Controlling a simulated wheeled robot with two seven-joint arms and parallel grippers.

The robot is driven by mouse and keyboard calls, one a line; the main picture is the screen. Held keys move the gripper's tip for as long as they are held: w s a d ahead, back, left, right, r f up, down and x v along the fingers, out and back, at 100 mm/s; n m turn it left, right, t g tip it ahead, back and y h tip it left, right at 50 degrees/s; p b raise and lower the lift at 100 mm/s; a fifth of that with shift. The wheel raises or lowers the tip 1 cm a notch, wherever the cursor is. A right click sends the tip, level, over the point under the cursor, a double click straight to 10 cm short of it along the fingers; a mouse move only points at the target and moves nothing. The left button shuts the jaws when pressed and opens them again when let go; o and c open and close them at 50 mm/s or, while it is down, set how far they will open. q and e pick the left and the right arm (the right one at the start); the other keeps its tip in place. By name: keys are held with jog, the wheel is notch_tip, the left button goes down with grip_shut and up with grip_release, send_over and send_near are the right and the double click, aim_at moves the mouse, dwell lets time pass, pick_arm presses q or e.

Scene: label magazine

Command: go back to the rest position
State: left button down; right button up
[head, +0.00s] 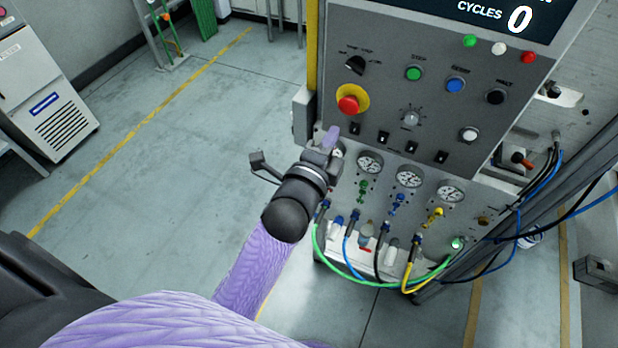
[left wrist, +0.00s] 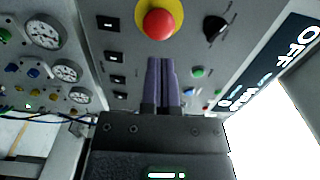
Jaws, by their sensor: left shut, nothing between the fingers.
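My left gripper (head: 330,138) is in front of the left side of a grey control panel (head: 450,120), below the red emergency-stop button (head: 348,104) on its yellow base. In the left wrist view the purple fingers of my left gripper (left wrist: 163,82) are together with nothing between them. Their tips point toward the panel, just below the red button (left wrist: 159,22). I cannot tell whether the tips touch the panel. My right gripper is in neither view.
Pressure gauges (head: 409,176) and coloured hoses (head: 345,280) are on the panel's lower part, close to my left arm. A display (head: 500,12) reads "CYCLES 0". Open floor (head: 170,150) lies to the left. A grey cabinet (head: 45,90) stands at the far left.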

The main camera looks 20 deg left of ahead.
pick_arm(q)
jog(key=s, duration=0.8)
jog(key=s+f+n+g+b, duration=0.3)
jog(key=f, duration=1)
jog(key=s+f+n+g+b, duration=0.2)
jog(key=s+f+g+b, duration=0.15)
jog(key=f, duration=0.85)
jog(key=s+f+n+g+b, duration=0.3)
jog(key=f+b, duration=0.1)
jog(key=f, duration=0.9)
jog(key=s+a+f+n+g+b, duration=0.2)
jog(key=s+a+f+n+g, duration=0.1)
jog(key=s+f, duration=0.5)
jog(key=s+a+f+n+g+b, duration=0.2)
jog(key=s+f, duration=0.6)
jog(key=s, duration=0.5)
jog(key=n+g+b, duration=0.1)
jog(key=n+g, duration=0.1)
jog(key=g, duration=0.1)
jog(key=shift+a+f+n+y+b, duration=0.3)
jog(key=shift+a+f+n+y, duration=0.05)
jog(key=shift+a+n+y, duration=0.05)
jog(key=shift+w, duration=0.1)
